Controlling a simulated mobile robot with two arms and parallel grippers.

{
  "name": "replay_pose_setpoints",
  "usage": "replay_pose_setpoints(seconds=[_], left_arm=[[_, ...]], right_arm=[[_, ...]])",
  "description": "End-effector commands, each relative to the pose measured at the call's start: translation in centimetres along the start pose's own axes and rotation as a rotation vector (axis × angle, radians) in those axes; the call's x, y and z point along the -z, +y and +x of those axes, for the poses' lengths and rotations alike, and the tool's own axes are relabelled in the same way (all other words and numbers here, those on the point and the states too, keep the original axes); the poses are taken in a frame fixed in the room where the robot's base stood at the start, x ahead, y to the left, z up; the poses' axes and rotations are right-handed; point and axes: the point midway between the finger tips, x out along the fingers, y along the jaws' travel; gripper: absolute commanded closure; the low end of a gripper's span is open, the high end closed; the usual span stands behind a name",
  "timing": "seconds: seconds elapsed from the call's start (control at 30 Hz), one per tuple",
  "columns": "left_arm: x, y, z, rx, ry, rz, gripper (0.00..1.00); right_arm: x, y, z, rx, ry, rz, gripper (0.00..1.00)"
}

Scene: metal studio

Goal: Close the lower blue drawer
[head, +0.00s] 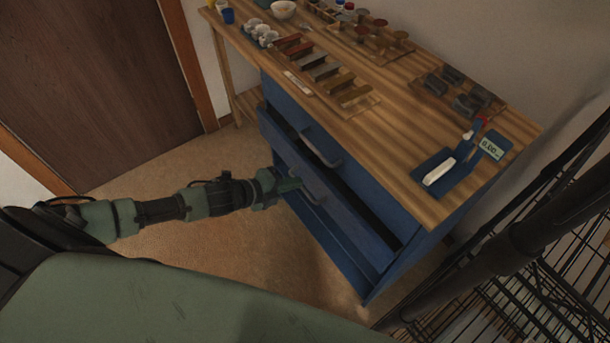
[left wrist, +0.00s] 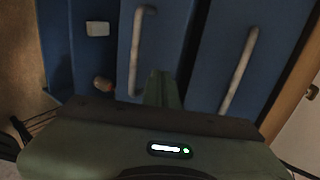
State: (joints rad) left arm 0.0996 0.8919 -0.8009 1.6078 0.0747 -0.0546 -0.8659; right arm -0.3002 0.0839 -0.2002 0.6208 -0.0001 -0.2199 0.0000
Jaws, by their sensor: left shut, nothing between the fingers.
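The blue drawer cabinet (head: 345,262) stands under the wooden worktop. Its lower drawer (head: 345,222) is partly open, with its front standing out and a dark gap behind its top edge. The lower grey bar handle (head: 312,192) is on this front; the upper drawer's handle (head: 322,150) is above it. My left gripper (head: 289,184) is shut and empty, close to the drawer front beside the lower handle. In the left wrist view its fingers (left wrist: 160,88) are together between two bar handles, against blue fronts; contact cannot be told. My right gripper is out of view.
The wooden worktop (head: 400,130) carries coloured blocks, cups, a bowl and a small scale (head: 492,148). A black wire rack (head: 545,270) stands at the right. A brown door (head: 95,90) is at the left. The carpet (head: 200,260) left of the cabinet is clear.

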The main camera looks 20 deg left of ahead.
Motion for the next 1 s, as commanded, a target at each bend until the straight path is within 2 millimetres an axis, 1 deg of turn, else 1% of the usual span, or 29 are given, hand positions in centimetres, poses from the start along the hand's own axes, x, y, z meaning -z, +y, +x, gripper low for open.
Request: replay_pose_setpoints(seconds=[0.03,0.1,0.3,0.77,1.0], left_arm=[[-0.1,-0.7,0.8,0.004,-0.001,0.000,1.00],[0.0,-1.2,1.7,0.004,-0.001,0.002,1.00],[0.0,-1.9,3.3,0.001,0.000,0.001,1.00],[0.0,-2.2,3.9,0.002,0.000,0.000,1.00],[0.0,-3.9,7.0,0.003,0.001,0.000,1.00]], right_arm=[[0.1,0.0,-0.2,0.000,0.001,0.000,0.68],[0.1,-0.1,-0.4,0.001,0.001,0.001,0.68],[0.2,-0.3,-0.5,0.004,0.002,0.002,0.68],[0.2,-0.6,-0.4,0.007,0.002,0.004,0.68],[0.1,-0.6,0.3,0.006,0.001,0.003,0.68]])
